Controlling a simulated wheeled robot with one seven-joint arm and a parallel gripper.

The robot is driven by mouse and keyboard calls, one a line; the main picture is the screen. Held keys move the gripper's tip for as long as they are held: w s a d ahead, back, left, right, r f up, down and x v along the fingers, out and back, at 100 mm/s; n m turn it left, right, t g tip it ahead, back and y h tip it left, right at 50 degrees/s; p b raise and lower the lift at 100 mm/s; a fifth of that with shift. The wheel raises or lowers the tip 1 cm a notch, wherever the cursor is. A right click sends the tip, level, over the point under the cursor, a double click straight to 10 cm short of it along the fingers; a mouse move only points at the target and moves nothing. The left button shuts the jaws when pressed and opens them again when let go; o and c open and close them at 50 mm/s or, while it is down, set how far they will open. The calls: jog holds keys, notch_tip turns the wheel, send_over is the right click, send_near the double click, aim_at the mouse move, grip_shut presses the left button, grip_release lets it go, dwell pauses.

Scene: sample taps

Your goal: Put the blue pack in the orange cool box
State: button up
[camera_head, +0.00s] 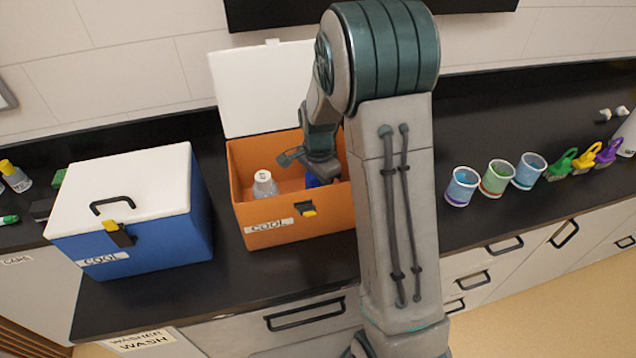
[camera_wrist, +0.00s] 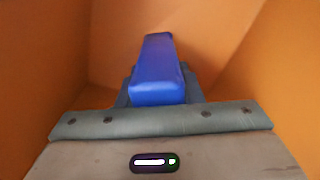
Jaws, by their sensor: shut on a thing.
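The orange cool box (camera_head: 296,228) stands open on the dark counter, its white lid (camera_head: 262,85) raised at the back. My gripper (camera_head: 318,176) is down inside the right part of the box. It is shut on the blue pack (camera_head: 314,181), of which only a small piece shows in the head view. In the wrist view the blue pack (camera_wrist: 157,75) stands out from between my fingers, with orange walls around it. The wrist view does not show clearly whether the pack touches the box floor.
A closed blue cool box (camera_head: 150,245) with a white lid stands to the left. Several cups (camera_head: 461,187) and coloured clips (camera_head: 562,163) stand to the right of my arm.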

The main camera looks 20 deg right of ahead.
jog(key=o, duration=1.1)
jog(key=shift+f, duration=0.1)
jog(key=shift+c, duration=0.2)
notch_tip(320, 180, up, 12)
jog(key=shift+r+b, duration=0.1)
jog(key=shift+b, duration=0.55)
jog(key=s+r+n, duration=0.1)
jog(key=s+n, duration=0.1)
jog(key=s, duration=0.1)
jog(key=s+r+n+t, duration=0.1)
jog(key=s+r+n, duration=0.1)
jog(key=s, duration=0.1)
jog(key=s+r+n, duration=0.1)
jog(key=s+r, duration=0.1)
jog(key=s, duration=0.1)
jog(key=shift+s+a+n+t, duration=0.1)
jog(key=shift+s+n+t, duration=0.2)
jog(key=shift+s+n, duration=0.1)
jog(key=s+n+t, duration=0.2)
jog(key=s+n, duration=0.6)
jog(key=s, duration=0.3)
jog(key=shift+s+a+f, duration=0.15)
jog(key=shift+s+f, duration=0.15)
jog(key=shift+s, duration=0.1)
